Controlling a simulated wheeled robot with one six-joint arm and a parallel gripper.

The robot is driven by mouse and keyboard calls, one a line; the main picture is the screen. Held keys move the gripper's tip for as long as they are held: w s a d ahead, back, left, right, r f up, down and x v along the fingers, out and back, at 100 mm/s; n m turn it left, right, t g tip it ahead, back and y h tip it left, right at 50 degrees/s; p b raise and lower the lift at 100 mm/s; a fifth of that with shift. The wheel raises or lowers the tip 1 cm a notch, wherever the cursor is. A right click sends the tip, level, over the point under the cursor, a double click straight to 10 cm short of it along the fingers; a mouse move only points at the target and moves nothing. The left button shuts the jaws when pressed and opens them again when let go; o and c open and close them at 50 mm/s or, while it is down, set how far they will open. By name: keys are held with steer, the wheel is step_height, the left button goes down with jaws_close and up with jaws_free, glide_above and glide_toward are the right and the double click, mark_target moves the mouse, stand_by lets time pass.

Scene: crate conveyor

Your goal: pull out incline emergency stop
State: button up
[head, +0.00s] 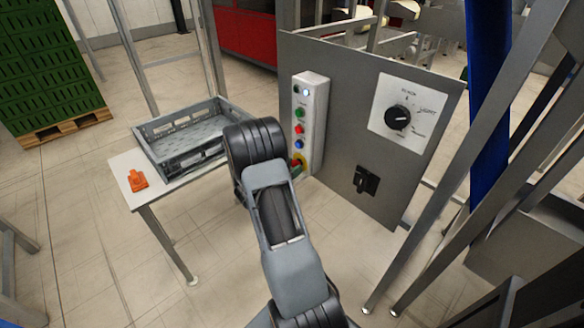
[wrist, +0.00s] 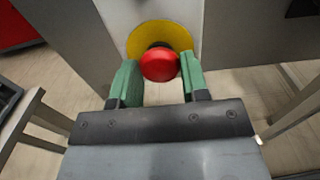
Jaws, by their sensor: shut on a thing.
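The emergency stop is a red mushroom button (wrist: 160,64) on a round yellow plate (wrist: 137,38), in the upper middle of the wrist view. In the head view, a bit of its yellow plate (head: 301,158) shows at the bottom of the grey control box (head: 312,115), with the rest hidden behind my arm. My gripper (wrist: 158,75) has one green finger on each side of the red button and is shut on it. In the head view my gripper is mostly hidden by my wrist.
The control box has several coloured buttons above the stop. It sits on a grey panel (head: 345,150) with a black rotary switch (head: 397,117) and a black handle (head: 366,181). A white table (head: 160,197) with a grey crate (head: 185,165) and an orange object (head: 137,181) stands at left.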

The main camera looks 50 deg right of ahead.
jaws_close()
steer(key=shift+a, duration=0.65)
steer(key=o, duration=1.1)
jaws_free()
steer(key=shift+c, duration=0.2)
steer(key=w+a+p, duration=0.1)
steer(key=a+p, duration=0.1)
steer(key=a, duration=1.1)
steer(key=shift+a, duration=0.4)
